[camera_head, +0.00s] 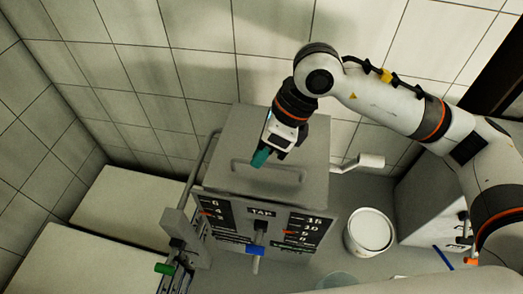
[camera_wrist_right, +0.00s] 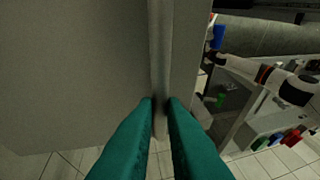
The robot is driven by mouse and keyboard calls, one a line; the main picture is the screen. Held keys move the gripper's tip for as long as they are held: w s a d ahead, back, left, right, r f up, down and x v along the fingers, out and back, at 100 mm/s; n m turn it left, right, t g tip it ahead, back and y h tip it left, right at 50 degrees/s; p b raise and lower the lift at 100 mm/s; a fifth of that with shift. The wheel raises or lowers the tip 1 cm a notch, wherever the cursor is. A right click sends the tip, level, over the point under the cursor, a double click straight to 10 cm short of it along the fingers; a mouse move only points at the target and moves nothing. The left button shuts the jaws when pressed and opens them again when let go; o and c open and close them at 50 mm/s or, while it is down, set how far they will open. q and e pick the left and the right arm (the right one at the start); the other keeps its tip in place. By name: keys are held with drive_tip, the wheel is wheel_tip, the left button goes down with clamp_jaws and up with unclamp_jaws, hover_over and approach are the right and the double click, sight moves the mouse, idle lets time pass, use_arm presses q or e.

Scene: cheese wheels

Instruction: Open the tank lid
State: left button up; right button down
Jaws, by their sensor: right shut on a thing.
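The tank (camera_head: 225,235) is a grey box with a front panel marked TAP and number scales. Its flat grey lid (camera_head: 300,140) lies on top and looks closed. A raised bar handle (camera_head: 285,176) runs across the lid. My right gripper (camera_head: 260,158), with teal fingers, is at the handle's left part. In the right wrist view, the fingers (camera_wrist_right: 160,103) are shut on the handle bar (camera_wrist_right: 159,50), one on each side, with the grey lid (camera_wrist_right: 75,70) behind. The fingers hide a piece of the bar. My left gripper does not show in the head view.
A white bucket (camera_head: 369,232) stands right of the tank, beside a grey cabinet (camera_head: 420,205). A white fitting (camera_head: 370,160) juts out behind the bucket. Pale tables (camera_head: 125,205) are at the left. A frame with a green knob (camera_head: 165,268) stands at the tank's left. A tiled wall is behind.

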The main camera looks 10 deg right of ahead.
drive_tip(key=shift+w+r+g, duration=0.25)
drive_tip(key=shift+r+g, duration=0.05)
drive_tip(key=shift+r, duration=0.25)
drive_tip(key=w+d+r+m+g+y, duration=0.1)
drive_tip(key=w+d+r+g, duration=0.1)
drive_tip(key=w+r, duration=0.4)
drive_tip(key=shift+w+d+r+g+b, duration=0.15)
drive_tip(key=shift+r+g+b, duration=0.35)
drive_tip(key=shift+r, duration=0.95)
drive_tip(key=c, duration=1.5)
unclamp_jaws()
drive_tip(key=shift+w+f, duration=0.1)
drive_tip(key=shift+w, duration=0.1)
drive_tip(key=shift+b+v, duration=1.15)
drive_tip(key=shift+v, duration=4.95)
